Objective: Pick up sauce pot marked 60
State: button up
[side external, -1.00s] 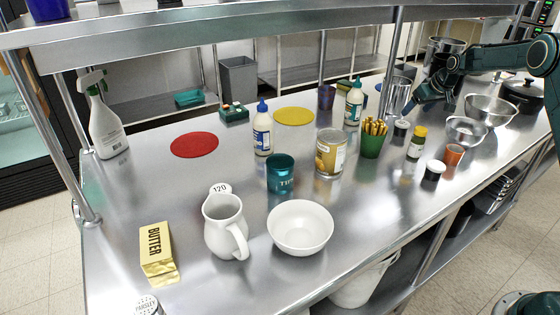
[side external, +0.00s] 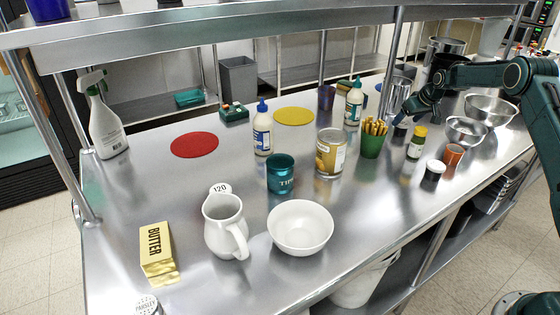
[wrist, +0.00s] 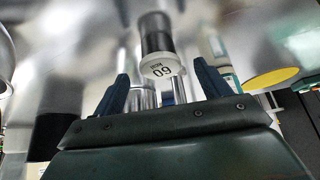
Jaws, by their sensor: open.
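The sauce pot marked 60 (wrist: 156,38) is a small dark pot with a white lid, seen in the wrist view just beyond the gap between my fingers. The label on the lid reads 60. My gripper (wrist: 160,78) is open, with one blue finger on each side of the gap and nothing between them touching.
A second dark pot with a white lid (side external: 434,170), a yellow-capped jar (side external: 416,143), an orange cup (side external: 453,155) and the green fries cup (side external: 371,144) stand close by. Metal bowls (side external: 466,131) are to the right. The left counter has free room.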

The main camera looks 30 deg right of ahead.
jog(key=shift+x, duration=1.2)
jog(key=c, duration=1.1)
